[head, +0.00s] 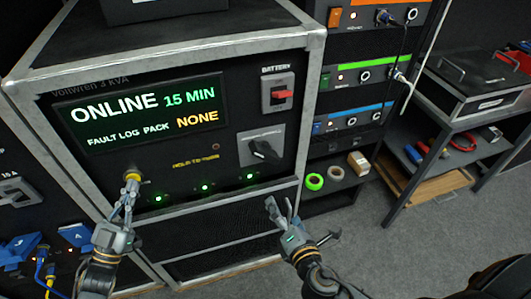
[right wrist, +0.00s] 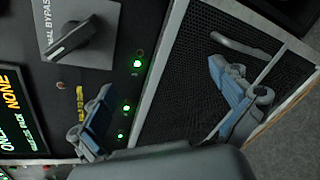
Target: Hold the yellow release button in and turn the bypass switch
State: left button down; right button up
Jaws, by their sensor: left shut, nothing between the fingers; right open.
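The yellow release button (head: 131,176) is at the lower left of the dark panel, below the screen. My left gripper (head: 129,194) is shut with its tips at the button; whether it is pressed in is too small to tell. The bypass switch (head: 265,152) is a black rotary knob on a grey plate at the panel's right, its handle slanting. It also shows in the right wrist view (right wrist: 72,42), upper left. My right gripper (head: 281,209) is open and empty, below and slightly right of the switch, apart from it. Its spread fingers (right wrist: 165,105) show in the right wrist view.
The screen (head: 140,115) reads ONLINE 15 MIN, FAULT LOG PACK NONE. A battery breaker (head: 279,93) with a red lever sits above the switch. Several green lights glow along the panel's lower edge. A rack with tape rolls (head: 314,181) and a shelf (head: 440,150) stand at right.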

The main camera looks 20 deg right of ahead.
aim_at(268, 158)
notch_tip(268, 158, up, 11)
jog(key=s+a+n+t, duration=0.1)
jog(key=n+t, duration=0.1)
jog(key=shift+a+t, duration=0.2)
jog(key=shift+t, duration=0.1)
jog(key=w, duration=1.2)
jog(key=c, duration=1)
